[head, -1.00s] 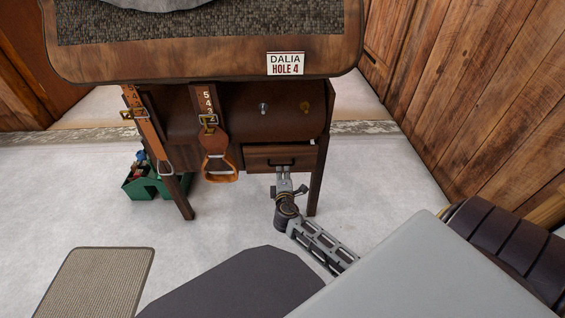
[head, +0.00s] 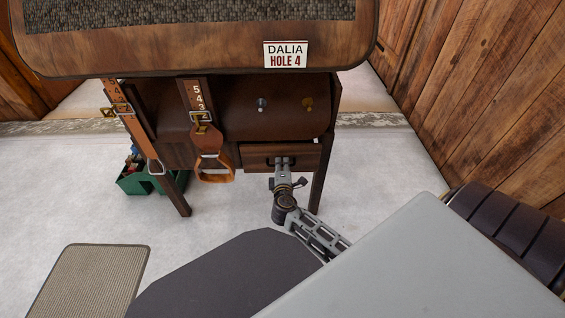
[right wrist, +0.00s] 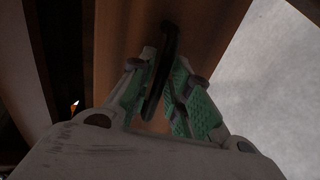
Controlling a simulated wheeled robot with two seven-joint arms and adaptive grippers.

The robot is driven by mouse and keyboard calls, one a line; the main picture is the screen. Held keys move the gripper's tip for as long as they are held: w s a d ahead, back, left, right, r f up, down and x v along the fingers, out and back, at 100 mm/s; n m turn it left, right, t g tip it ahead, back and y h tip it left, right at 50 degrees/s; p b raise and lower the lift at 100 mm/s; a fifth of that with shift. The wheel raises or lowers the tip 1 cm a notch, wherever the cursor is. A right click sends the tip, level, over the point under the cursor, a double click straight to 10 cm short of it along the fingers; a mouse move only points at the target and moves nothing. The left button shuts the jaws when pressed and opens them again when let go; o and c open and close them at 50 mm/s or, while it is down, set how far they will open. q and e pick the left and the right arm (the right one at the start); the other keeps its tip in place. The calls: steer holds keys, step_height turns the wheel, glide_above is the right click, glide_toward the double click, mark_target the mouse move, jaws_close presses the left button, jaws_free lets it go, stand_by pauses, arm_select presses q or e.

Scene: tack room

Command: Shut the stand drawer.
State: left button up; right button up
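The stand drawer (head: 308,154) is a brown wooden front low on the right side of the saddle stand, under the leather barrel. Its front looks close to the stand; I cannot tell from above whether a small gap is left. My right gripper (head: 282,161) is at the middle of the drawer front and hides most of the dark handle. In the right wrist view the dark bar handle (right wrist: 169,45) runs between the green-padded fingertips of my right gripper (right wrist: 165,68), which are closed in around it. My left gripper is out of view.
The saddle stand's top (head: 180,50) overhangs the drawer. A stirrup (head: 214,168) hangs left of it. A green caddy (head: 138,182) is on the floor behind the left leg. A plank wall (head: 480,90) is at right. A mat (head: 90,282) lies front left.

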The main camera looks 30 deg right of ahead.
mark_target(282, 159)
steer(key=shift+w, duration=0.15)
jaws_close()
steer(key=shift+d, duration=0.1)
stand_by(0.3)
steer(key=shift+r+x, duration=0.2)
steer(key=shift+x, duration=0.8)
steer(key=shift+r+x, duration=0.2)
steer(key=shift+x, duration=0.85)
steer(key=shift+w+d+r, duration=0.1)
steer(key=shift+w+r, duration=0.05)
jaws_free()
steer(key=shift+w+d, duration=0.1)
